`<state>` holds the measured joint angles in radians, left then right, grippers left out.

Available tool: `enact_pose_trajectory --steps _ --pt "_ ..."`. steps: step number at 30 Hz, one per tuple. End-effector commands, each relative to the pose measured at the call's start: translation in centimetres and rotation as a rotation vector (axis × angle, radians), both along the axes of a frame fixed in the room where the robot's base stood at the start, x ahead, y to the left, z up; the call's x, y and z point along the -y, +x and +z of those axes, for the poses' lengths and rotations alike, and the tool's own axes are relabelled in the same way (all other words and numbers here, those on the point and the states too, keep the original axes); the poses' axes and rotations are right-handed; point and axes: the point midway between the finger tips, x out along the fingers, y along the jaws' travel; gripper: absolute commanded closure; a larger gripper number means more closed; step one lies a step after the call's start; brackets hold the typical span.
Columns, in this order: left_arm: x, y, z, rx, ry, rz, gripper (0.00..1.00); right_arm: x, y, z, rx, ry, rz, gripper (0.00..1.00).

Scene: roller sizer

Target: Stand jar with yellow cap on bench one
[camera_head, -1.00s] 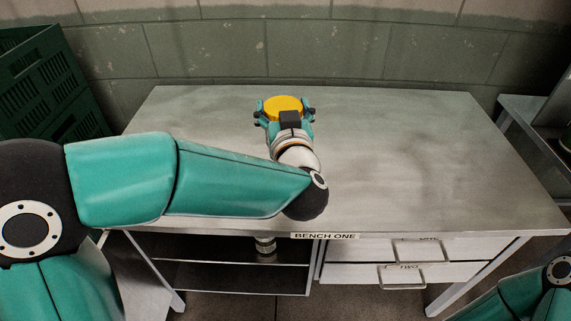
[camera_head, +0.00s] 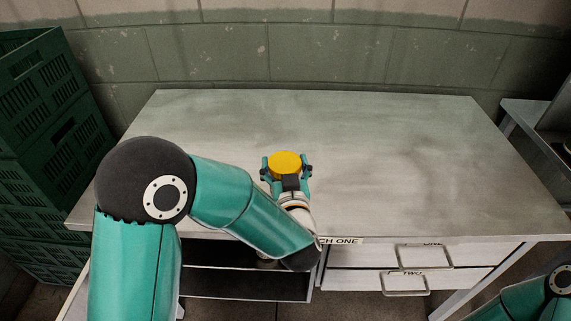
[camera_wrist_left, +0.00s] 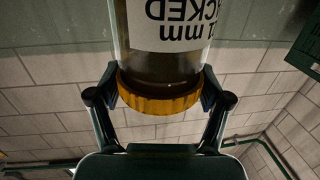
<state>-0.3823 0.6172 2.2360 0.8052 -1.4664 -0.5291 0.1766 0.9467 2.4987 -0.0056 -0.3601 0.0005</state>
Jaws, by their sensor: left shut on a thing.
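The jar with the yellow cap (camera_head: 285,162) is in my left gripper (camera_head: 286,170), above the front middle part of bench one (camera_head: 400,150). In the head view its cap faces up and hides its body. In the left wrist view the jar (camera_wrist_left: 165,68) is glass with dark contents and a white label. There, the fingers of my left gripper (camera_wrist_left: 160,92) are shut on it from both sides, at and just beyond the cap. The jar's base is out of frame, so I cannot tell whether it touches the bench. My right gripper is out of view.
The bench top is otherwise bare. Its name plate (camera_head: 345,241) is partly hidden by my left arm. Drawers (camera_head: 425,255) and an open shelf (camera_head: 230,285) are below. Green crates (camera_head: 45,110) stand at the left, a block wall (camera_head: 330,50) behind, and another metal surface (camera_head: 535,125) at the right.

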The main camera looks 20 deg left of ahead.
Motion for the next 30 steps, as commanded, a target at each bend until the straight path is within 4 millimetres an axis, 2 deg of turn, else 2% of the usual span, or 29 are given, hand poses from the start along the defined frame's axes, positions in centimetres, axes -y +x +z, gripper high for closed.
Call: enact_pose_trajectory --steps 8,9,12,25,30 --pt "0.0 0.0 -0.2 0.003 0.000 0.000 0.92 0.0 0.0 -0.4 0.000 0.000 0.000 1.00" --pt "0.0 0.0 -0.1 0.000 0.000 0.000 0.16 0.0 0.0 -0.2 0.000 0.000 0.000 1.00" --pt "0.0 0.0 -0.1 0.000 0.001 0.000 0.00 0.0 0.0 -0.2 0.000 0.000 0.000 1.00" --pt "0.0 0.0 0.3 0.000 0.001 0.001 0.00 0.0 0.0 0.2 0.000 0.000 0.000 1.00" --pt "1.0 -1.8 0.1 0.000 0.001 -0.004 0.00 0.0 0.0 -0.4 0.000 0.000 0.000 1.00"
